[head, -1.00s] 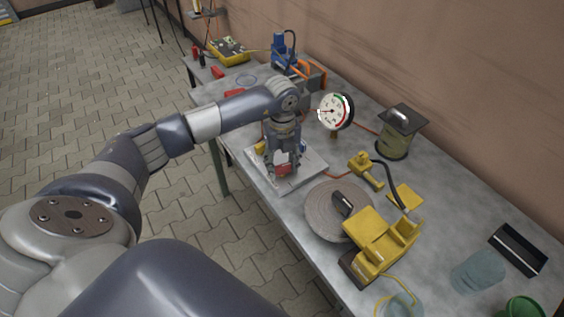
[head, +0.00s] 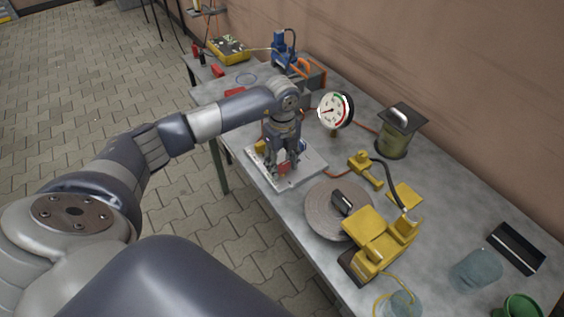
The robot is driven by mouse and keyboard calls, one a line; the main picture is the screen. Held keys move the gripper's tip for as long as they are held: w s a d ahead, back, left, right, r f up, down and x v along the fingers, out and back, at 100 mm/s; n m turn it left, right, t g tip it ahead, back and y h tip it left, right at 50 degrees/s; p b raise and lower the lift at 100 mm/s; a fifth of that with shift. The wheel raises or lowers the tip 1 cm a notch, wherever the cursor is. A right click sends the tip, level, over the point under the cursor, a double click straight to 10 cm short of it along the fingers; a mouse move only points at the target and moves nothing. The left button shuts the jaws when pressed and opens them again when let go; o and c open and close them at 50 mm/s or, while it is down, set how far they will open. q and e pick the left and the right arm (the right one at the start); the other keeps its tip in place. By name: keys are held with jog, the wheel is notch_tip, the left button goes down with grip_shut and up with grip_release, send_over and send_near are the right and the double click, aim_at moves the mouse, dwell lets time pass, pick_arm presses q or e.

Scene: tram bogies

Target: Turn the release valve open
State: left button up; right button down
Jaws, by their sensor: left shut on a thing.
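My left arm comes in from the left, and its gripper (head: 284,169) points down over a pale plate (head: 308,170) on the workbench. The gripper is shut on a small red part, which looks like the release valve's handle (head: 285,168). The fingers hide much of it and the valve body. A yellow piece (head: 260,147) shows on the plate behind the gripper. A round pressure gauge (head: 335,110) with a white, green and red dial stands just right of the gripper. My right gripper is not in view.
A grey round disc (head: 325,215) and a yellow device (head: 382,238) lie nearer on the bench (head: 440,190). A lantern-like canister (head: 398,132) stands by the wall. A blue tool (head: 284,52) and a yellow box (head: 228,50) are at the far end.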

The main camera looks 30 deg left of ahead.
aim_at(282, 165)
pick_arm(q)
jog(key=o, duration=1.1)
jog(key=shift+c, duration=0.2)
notch_tip(282, 165, up, 12)
jog(key=shift+f, duration=0.1)
